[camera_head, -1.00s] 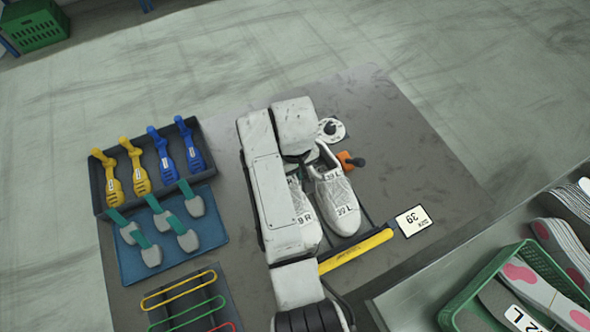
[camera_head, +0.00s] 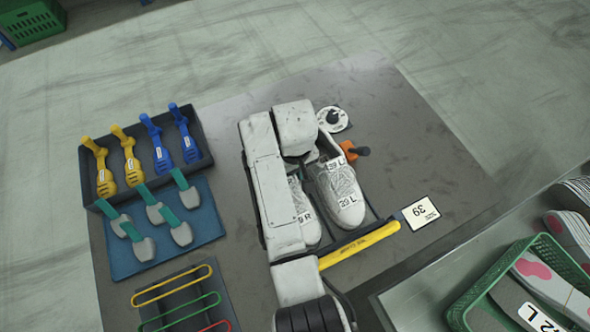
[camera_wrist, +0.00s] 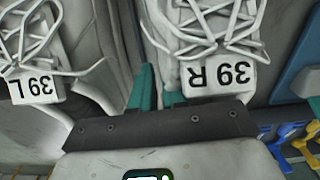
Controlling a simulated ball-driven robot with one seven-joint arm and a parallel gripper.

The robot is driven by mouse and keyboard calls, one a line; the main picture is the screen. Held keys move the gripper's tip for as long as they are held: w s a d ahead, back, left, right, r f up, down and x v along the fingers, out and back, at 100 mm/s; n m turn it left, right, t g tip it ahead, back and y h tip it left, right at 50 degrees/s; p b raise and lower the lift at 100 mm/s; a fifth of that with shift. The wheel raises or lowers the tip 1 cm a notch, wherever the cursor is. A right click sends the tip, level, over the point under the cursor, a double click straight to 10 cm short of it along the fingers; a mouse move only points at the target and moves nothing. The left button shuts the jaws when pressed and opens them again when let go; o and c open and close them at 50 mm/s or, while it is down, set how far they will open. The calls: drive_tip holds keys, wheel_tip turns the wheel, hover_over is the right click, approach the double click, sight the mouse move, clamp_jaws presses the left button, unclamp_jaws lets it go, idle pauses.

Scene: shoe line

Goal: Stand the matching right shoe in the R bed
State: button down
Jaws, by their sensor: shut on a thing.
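The white right shoe, labelled 39 R (camera_head: 310,228), is partly hidden under my arm in the head view. It fills the upper middle of the wrist view (camera_wrist: 205,40), its laces and label clear. The matching left shoe, labelled 39 L (camera_head: 342,192), stands close beside it, to its right in the head view and at left in the wrist view (camera_wrist: 35,65). My gripper (camera_wrist: 157,97) has teal fingers closed at the edge of the right shoe, beside its label. The bed under the shoes is mostly hidden; I cannot tell whether the right shoe touches it.
A yellow bar (camera_head: 362,244) lies in front of the shoes. An orange clamp (camera_head: 353,151), a white dial (camera_head: 333,119) and a size 39 card (camera_head: 420,212) are nearby.

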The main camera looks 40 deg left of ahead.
idle(0.3)
drive_tip(key=c, duration=1.1)
unclamp_jaws()
drive_tip(key=shift+f, duration=0.1)
drive_tip(key=shift+o, duration=0.2)
wheel_tip(320, 180, up, 8)
drive_tip(key=p, duration=0.8)
drive_tip(key=shift+r, duration=1.05)
drive_tip(key=shift+s+a, duration=0.1)
